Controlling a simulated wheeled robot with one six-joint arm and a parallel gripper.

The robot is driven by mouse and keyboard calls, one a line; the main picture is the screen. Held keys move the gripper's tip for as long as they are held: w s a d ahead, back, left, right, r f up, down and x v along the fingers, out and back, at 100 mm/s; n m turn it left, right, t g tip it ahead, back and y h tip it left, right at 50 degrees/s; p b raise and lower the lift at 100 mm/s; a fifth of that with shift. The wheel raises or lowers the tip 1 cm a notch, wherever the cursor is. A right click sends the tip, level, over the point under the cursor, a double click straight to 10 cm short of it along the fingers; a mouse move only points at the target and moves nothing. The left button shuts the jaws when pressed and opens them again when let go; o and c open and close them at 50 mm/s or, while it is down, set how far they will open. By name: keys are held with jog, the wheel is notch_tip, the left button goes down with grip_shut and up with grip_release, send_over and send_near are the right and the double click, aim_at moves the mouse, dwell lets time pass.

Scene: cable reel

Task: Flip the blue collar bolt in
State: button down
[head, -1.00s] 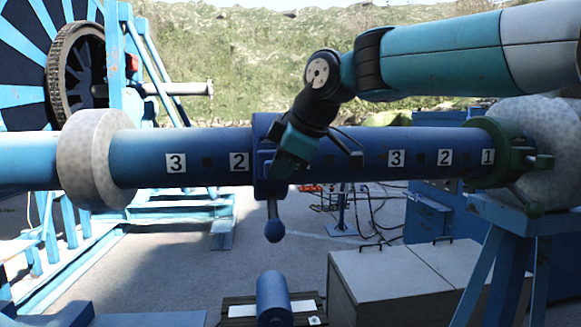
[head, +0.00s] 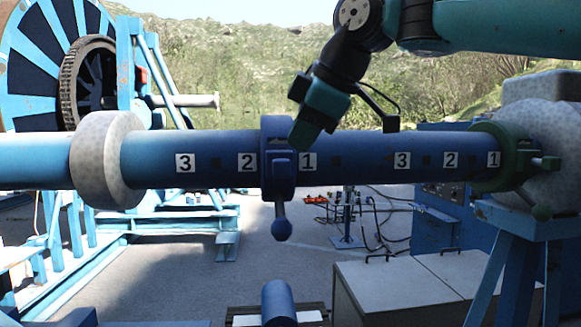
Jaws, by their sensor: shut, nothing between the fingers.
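The blue collar (head: 270,180) sits around the blue shaft (head: 350,160), between the labels 2 and 1. Its bolt (head: 282,163) shows as a short blue block on the collar's front side, pointing roughly toward the camera. A handle with a round blue knob (head: 281,229) hangs below the collar. My gripper (head: 303,138) is shut and empty. It is at the upper right of the bolt, in front of the shaft near the label 1. I cannot tell whether it touches the collar.
A green collar (head: 489,157) with its own bolt and knob sits at the shaft's right end. A pale round disc (head: 106,160) rings the shaft at left. Grey boxes (head: 400,290) and a blue cylinder (head: 278,302) stand below.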

jog(key=v, duration=0.3)
jog(key=shift+s+d+r, duration=0.1)
jog(key=shift+s+r, duration=0.1)
jog(key=shift+r, duration=0.1)
jog(key=s+d+f+m+g+b, duration=0.1)
jog(key=s+d+f+m+b, duration=0.1)
jog(key=s+f, duration=0.5)
jog(key=s+d+f+m+g+b, duration=0.2)
jog(key=s+f, duration=0.6)
jog(key=f, duration=0.8)
jog(key=s+d+f+m+g+b, duration=0.2)
jog(key=s+d+f+m, duration=0.2)
jog(key=f, duration=0.8)
jog(key=s+m, duration=0.2)
jog(key=s, duration=0.2)
jog(key=shift+f+h+b, duration=0.35)
jog(key=shift+h+b, duration=0.05)
jog(key=shift+d, duration=0.1)
